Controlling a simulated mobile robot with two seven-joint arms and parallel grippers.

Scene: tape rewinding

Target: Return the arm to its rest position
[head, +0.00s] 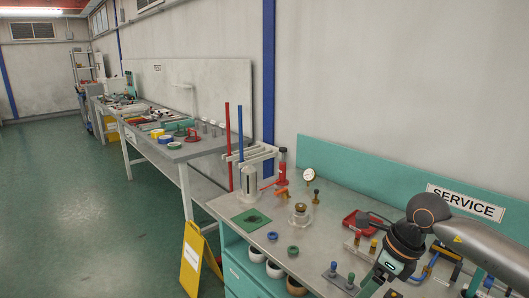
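My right arm comes in from the right edge over the service bench (225,210), bent downward at its dark wrist. My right gripper (370,287) is low at the bottom edge of the head view, close to the bench's front part. Its fingers are small and partly cut off or hidden, so I cannot tell whether they are open or hold anything. My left arm and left gripper are not in view.
A red tray (362,222), a gauge (309,175) and small blue-topped pegs (333,268) stand on the bench near the arm. A yellow floor sign (192,258) stands beside it. A second cluttered bench (200,148) is further back. Green floor (80,210) is open at left.

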